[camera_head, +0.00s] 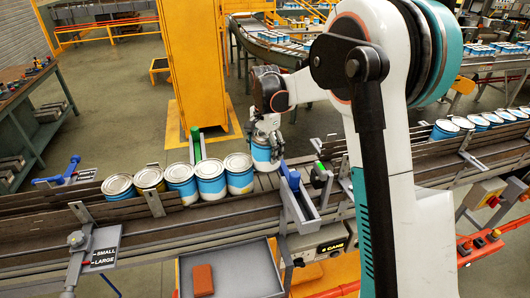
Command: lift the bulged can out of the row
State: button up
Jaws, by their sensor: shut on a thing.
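My gripper (268,138) is shut on a blue and white can (262,154) at the right end of a row on the roller conveyor (262,192). This can stands upright and a little higher in the picture than its neighbour. Whether its base touches the rollers I cannot tell. The bulge on any lid is too small to tell.
A grey tray (262,268) with a red-brown block (203,280) sits at the front. A blue stop (290,178) and a green cylinder (196,143) flank the conveyor. More cans (445,129) stand at far right. A yellow pillar (193,65) rises behind.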

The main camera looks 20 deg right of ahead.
aim_at(265, 134)
jog(key=shift+r+p, duration=1.2)
jog(key=shift+r, duration=1.8)
